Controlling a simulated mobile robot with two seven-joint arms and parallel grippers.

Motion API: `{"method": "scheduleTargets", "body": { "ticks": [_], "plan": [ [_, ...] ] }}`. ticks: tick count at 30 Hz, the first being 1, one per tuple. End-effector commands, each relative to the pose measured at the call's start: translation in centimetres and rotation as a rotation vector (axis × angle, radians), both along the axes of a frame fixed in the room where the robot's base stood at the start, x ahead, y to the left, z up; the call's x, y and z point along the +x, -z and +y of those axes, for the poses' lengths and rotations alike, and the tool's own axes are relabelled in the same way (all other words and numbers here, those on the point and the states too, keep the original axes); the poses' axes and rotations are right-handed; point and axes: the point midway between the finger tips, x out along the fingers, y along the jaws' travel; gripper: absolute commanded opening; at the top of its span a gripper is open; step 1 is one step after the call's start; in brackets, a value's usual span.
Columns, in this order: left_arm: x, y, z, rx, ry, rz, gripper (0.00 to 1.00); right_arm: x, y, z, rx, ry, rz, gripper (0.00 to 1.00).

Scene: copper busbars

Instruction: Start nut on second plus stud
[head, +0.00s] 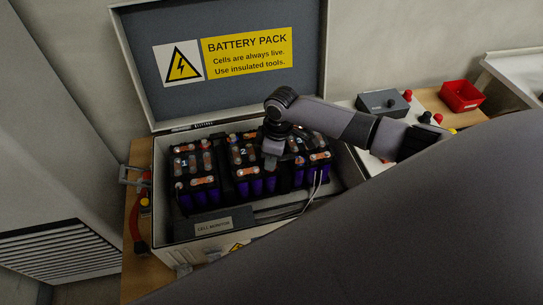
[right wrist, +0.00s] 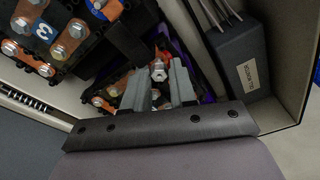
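The battery pack (head: 160,205) is an open box with dark cell modules (head: 245,160), orange busbars and silver studs inside. My right gripper (head: 270,160) reaches down over the middle module, marked 2. In the right wrist view, its two grey fingers (right wrist: 158,85) stand apart. A silver nut or stud head (right wrist: 158,73) shows in the gap between them, above an orange busbar (right wrist: 104,98). The fingers do not visibly clamp it. Which stud is the second plus stud cannot be told. My left gripper is not in view.
The raised lid (head: 220,95) with a warning label stands behind the box. A dark cell monitor (head: 212,224) sits along the front wall. At right are a grey box (head: 383,103) and a red bin (head: 461,96). A red-handled tool (head: 136,222) is at left.

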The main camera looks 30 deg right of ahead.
Motion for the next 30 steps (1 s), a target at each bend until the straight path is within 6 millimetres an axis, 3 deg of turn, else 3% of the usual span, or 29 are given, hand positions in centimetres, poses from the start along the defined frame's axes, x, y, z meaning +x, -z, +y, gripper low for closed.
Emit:
{"method": "scheduleTargets", "body": {
  "ticks": [5,16,30],
  "plan": [
    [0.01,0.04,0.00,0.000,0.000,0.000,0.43,0.10,-0.08,-0.18,-0.002,-0.063,-0.001,0.26],
    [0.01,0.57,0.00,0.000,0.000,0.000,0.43,0.21,-0.09,-0.20,0.000,-0.412,-0.002,0.26],
    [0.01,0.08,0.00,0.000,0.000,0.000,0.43,0.23,-0.40,-0.09,0.001,-0.441,-0.002,0.26]
  ]
}}
